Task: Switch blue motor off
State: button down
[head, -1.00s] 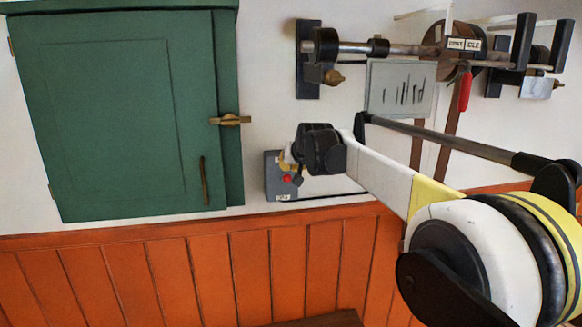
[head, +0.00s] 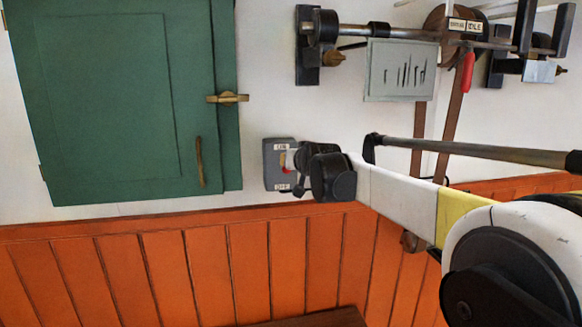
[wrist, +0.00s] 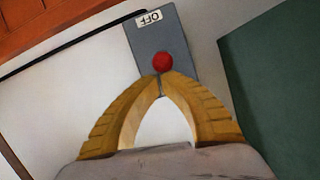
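A grey switch box (head: 270,167) is on the white wall, right of the green cabinet. It has an ON label (head: 281,147) at its top and an OFF label (head: 282,187) at its bottom. A red button (wrist: 163,62) sits near the OFF label (wrist: 148,18) in the wrist view. My gripper (wrist: 161,76) is shut and empty, its yellow fingertips together right at the button's edge. I cannot tell if they touch it. In the head view my gripper (head: 290,160) is in front of the box and covers part of it. No blue motor is recognisable.
A green cabinet (head: 110,95) with a brass latch (head: 228,97) stands out at the left. A shaft with pulleys and belts (head: 452,130) runs along the upper right, with a red handle (head: 467,72). Orange panelling (head: 130,270) covers the lower wall.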

jog(key=f+b, duration=0.2)
jog(key=s+f+t+b, duration=0.1)
jog(key=b, duration=0.1)
jog(key=shift+d+f, duration=0.15)
jog(key=shift+f, duration=0.25)
jog(key=s+d, duration=0.4)
jog(key=s, duration=0.7)
jog(key=shift+r, duration=0.4)
